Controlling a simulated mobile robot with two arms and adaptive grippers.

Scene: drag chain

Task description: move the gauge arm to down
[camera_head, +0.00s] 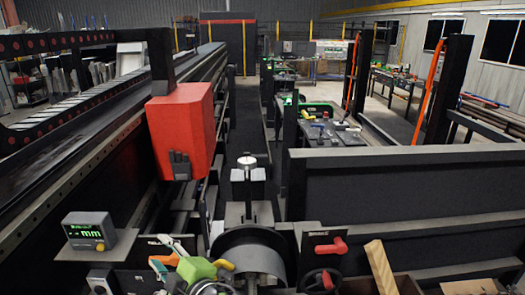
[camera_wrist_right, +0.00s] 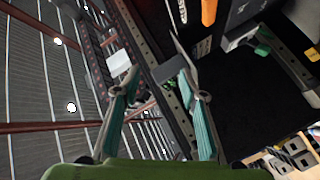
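A gauge readout box (camera_head: 90,232) with a green lit screen showing dashes and "mm" stands at the lower left in the head view. I cannot tell for sure which part is the gauge arm, or how it is set. My right gripper (camera_head: 163,254), with a green body, is low in the head view, just right of the readout box and apart from it. In the right wrist view its two teal fingers (camera_wrist_right: 157,74) are spread with nothing between them. My left gripper is not in view.
A red block (camera_head: 182,128) hangs above my right gripper. A post with a silver round top (camera_head: 247,162) stands mid-view. A red handle (camera_head: 330,247) is on a panel to the right, and a wooden bar (camera_head: 380,268) leans near it. Long dark rails run at left.

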